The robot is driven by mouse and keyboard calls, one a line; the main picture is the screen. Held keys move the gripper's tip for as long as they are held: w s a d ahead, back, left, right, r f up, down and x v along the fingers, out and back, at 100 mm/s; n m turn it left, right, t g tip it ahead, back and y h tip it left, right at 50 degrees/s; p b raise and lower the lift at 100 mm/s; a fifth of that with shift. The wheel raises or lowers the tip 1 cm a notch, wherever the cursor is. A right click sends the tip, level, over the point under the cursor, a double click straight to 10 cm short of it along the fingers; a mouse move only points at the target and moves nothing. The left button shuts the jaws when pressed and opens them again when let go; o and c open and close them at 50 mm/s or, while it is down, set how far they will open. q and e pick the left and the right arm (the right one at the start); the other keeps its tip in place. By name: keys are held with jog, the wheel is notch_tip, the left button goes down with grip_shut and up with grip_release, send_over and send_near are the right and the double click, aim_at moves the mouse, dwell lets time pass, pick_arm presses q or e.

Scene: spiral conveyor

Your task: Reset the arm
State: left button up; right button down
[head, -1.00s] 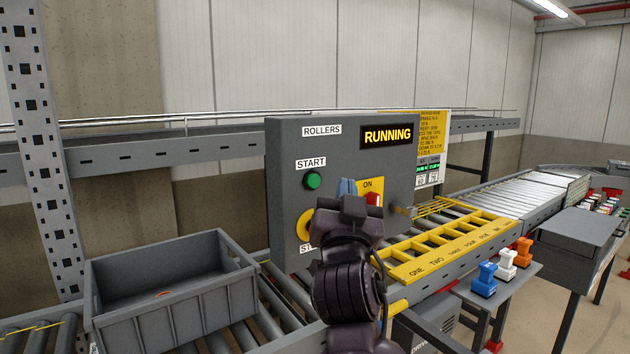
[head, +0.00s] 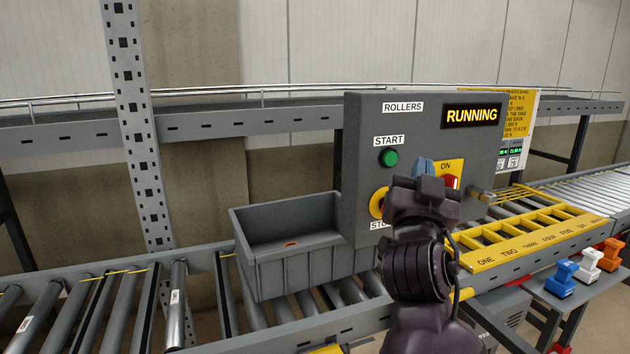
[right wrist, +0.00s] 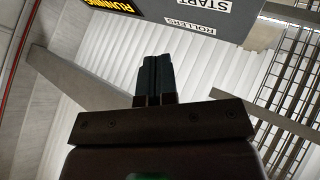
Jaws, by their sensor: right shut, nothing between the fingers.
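My right gripper (head: 424,168) is in front of the grey control box (head: 360,140), over its lower middle in the head view. Its fingers are shut and empty, and they also show closed together in the right wrist view (right wrist: 155,75). The box has a lit "RUNNING" display (head: 472,115), a green START button (head: 389,158), a red switch (head: 452,182) marked ON and a stop button (head: 378,203) partly hidden behind my gripper. I cannot tell whether the fingers touch the box. My left gripper is not in view.
A grey open bin (head: 290,270) stands on the roller conveyor (head: 130,310), left of the box, with a small orange thing inside. A yellow numbered rack (head: 540,243) lies to the right. Blue, white and orange pieces (head: 561,278) stand on a side shelf.

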jog(key=s+d, duration=0.1)
jog(key=s, duration=0.3)
jog(key=w+a+f+n+y, duration=0.2)
jog(key=w+f+n+y, duration=0.2)
jog(key=f+n+y, duration=0.4)
notch_tip(320, 180, down, 18)
jog(key=s+d+f+g, duration=0.1)
jog(key=s+d+g, duration=0.2)
jog(key=g, duration=0.1)
jog(key=s+d+f+g, duration=0.3)
jog(key=s+d+f, duration=0.1)
jog(key=s+f, duration=0.7)
jog(key=s+d+f+g+h, duration=0.1)
jog(key=s+d+f+g, duration=0.2)
jog(key=s+f, duration=0.8)
notch_tip(320, 180, down, 3)
jog(key=shift+d+f+m+g, duration=0.1)
jog(key=shift+d+m+g, duration=0.3)
jog(key=shift+d, duration=0.4)
